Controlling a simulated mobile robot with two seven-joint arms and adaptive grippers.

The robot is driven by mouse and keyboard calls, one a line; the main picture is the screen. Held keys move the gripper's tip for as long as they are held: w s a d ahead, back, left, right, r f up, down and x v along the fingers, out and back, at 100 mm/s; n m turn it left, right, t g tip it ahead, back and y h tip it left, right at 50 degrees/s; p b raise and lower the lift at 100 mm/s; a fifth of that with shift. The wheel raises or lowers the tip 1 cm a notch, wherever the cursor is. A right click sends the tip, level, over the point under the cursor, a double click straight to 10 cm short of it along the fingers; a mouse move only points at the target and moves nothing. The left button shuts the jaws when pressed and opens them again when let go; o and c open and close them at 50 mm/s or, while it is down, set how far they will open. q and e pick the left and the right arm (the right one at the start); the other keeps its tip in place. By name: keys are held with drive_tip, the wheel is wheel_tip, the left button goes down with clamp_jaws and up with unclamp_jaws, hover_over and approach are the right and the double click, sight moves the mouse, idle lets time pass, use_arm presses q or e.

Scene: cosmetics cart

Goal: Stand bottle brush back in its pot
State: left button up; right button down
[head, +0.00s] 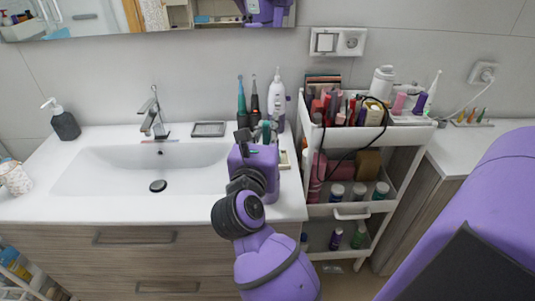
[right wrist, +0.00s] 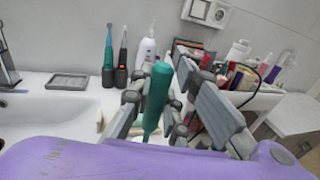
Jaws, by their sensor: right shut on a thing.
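My right gripper (head: 262,133) is over the counter right of the basin, its fingers pointing toward the back wall. In the right wrist view its fingers (right wrist: 165,105) are closed on a teal handle (right wrist: 157,98), which stands roughly upright between them and narrows toward its lower end. I take this to be the bottle brush; its bristles cannot be made out. A bit of teal (head: 266,131) shows between the fingers in the head view. The brush's pot cannot be made out in either view. My left gripper is not in view.
Two electric toothbrushes (head: 241,102) and a white pump bottle (head: 277,100) stand just behind the gripper. The basin (head: 130,170) and a grey soap dish (head: 208,129) lie to the left. A loaded white cart (head: 322,210) stands close on the right.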

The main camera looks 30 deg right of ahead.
wheel_tip(320, 180, down, 4)
drive_tip(key=shift+f, duration=0.25)
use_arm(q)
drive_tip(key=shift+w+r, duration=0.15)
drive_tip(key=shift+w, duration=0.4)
use_arm(e)
drive_tip(key=shift+f, duration=0.15)
drive_tip(key=c, duration=1.7)
unclamp_jaws()
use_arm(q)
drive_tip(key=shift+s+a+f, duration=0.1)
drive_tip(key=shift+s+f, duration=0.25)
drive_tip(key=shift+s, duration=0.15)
